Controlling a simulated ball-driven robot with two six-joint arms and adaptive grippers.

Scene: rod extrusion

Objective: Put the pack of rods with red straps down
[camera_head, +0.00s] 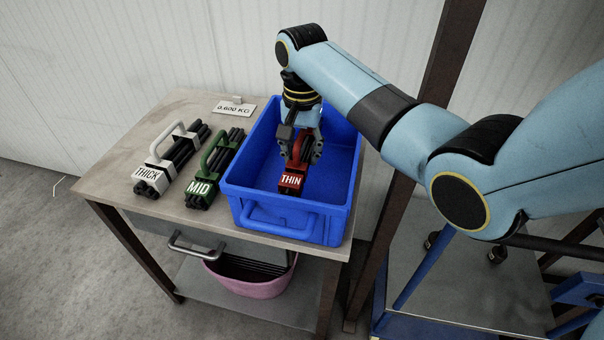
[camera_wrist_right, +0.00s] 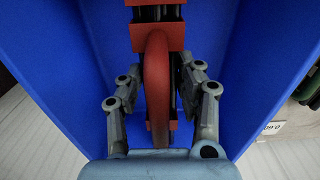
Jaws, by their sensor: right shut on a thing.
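The pack of rods with red straps (camera_head: 291,182), marked THIN, is inside the blue crate (camera_head: 332,222). My right gripper (camera_head: 301,148) reaches down into the crate and is shut on the pack's red handle. In the right wrist view, the fingers (camera_wrist_right: 158,90) stand on both sides of the red handle (camera_wrist_right: 157,75), with the dark rods and a red strap (camera_wrist_right: 172,37) beneath it. I cannot tell whether the pack touches the crate's floor. My left gripper is not in view.
A white-strapped pack (camera_head: 170,160) marked THICK and a green-strapped pack (camera_head: 214,168) marked MID lie left of the crate on the table (camera_head: 115,172). A pink tub (camera_head: 250,278) sits on the lower shelf.

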